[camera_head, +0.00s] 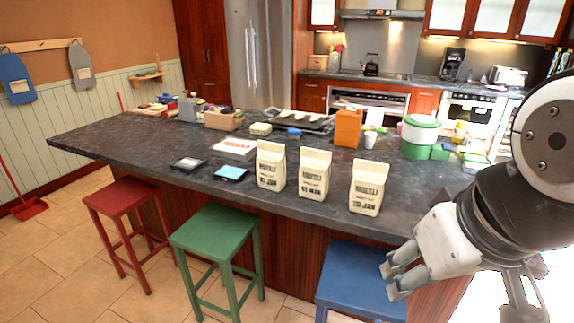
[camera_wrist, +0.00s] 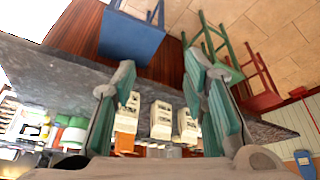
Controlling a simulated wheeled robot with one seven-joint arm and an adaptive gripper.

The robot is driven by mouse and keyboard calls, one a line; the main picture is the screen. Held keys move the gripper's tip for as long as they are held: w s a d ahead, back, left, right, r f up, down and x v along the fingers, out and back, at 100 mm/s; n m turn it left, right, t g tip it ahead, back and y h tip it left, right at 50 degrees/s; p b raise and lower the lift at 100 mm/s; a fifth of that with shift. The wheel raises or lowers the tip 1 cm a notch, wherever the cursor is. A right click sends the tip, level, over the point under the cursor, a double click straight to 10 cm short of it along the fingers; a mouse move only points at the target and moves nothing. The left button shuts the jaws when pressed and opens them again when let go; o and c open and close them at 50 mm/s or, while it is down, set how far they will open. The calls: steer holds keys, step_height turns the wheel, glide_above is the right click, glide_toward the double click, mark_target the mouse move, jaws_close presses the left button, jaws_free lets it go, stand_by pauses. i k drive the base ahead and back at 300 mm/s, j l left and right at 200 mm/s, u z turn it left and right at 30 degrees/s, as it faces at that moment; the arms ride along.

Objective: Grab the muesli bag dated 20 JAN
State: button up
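Three cream muesli bags stand upright in a row near the counter's front edge. The right bag (camera_head: 368,187) appears to read 20 JAN; the middle bag (camera_head: 314,174) and left bag (camera_head: 270,165) also carry JAN dates, too small to read surely. My gripper (camera_head: 387,281) is at the right, in front of the counter and lower in the picture than the right bag, apart from it. In the wrist view my gripper (camera_wrist: 160,66) has its fingers spread and empty. The picture there is upside down, and the right bag (camera_wrist: 131,113) shows partly behind the left finger.
The dark counter (camera_head: 130,145) also holds an orange box (camera_head: 348,128), a green-and-white canister (camera_head: 420,133), a tray (camera_head: 296,121) and small boxes behind the bags. A blue stool (camera_head: 362,275), green stool (camera_head: 214,232) and red stool (camera_head: 122,199) stand in front.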

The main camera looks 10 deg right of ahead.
mark_target(368, 181)
steer(key=i+j+z, duration=0.1)
steer(key=z, duration=0.25)
steer(key=i+j+z, duration=0.2)
steer(key=i+j, duration=0.15)
steer(key=i+j+z, duration=0.2)
steer(key=i+j, duration=0.15)
steer(key=i+j+z, duration=0.25)
steer(key=j, duration=0.35)
